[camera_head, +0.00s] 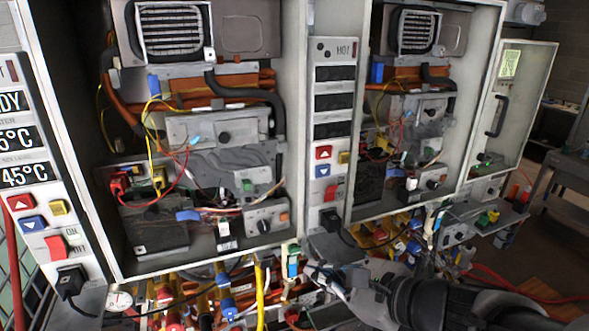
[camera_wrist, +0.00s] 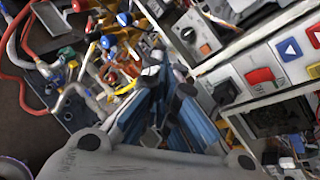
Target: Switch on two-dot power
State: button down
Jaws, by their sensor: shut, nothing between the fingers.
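The middle heater's control panel (camera_head: 333,75) has dots beside the word HOT at its top, and its displays are dark. Its red power switch (camera_head: 331,191) sits low on the panel, below the red and blue arrow buttons. The same red switch (camera_wrist: 260,76) shows at the right in the wrist view; its on or off position is unclear. My gripper (camera_head: 322,272) is shut and empty, below the panel and apart from the switch. In the wrist view, my gripper (camera_wrist: 168,78) is left of the switch, with a black plug (camera_wrist: 225,92) between them.
The left panel (camera_head: 32,170) has lit displays and its own red switch (camera_head: 56,247). Open heater cabinets with wires flank the middle panel. Pipes, valves and cables (camera_head: 220,300) crowd the space below. A cabinet door (camera_head: 510,110) stands open at the right.

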jog(key=w+d+r+m+t+h+p, duration=0.1)
jog(key=w+d+m+t+h, duration=0.1)
jog(key=w+d+m, duration=0.1)
jog(key=w+d+r+m+t+h+p, duration=0.1)
jog(key=w+d+r+m+t, duration=0.1)
jog(key=d+m, duration=0.4)
jog(key=shift+w+d+m+h, duration=0.3)
jog(key=shift+w+d+h, duration=0.1)
jog(key=shift+w+d, duration=0.35)
send_near(330, 196)
jog(key=w+a+f, duration=0.1)
jog(key=w+f, duration=0.1)
jog(key=w, duration=0.2)
jog(key=shift+w+a+r+p, duration=0.2)
jog(key=shift+w+p, duration=0.2)
jog(key=shift+p, duration=0.15)
jog(key=shift+r, duration=0.1)
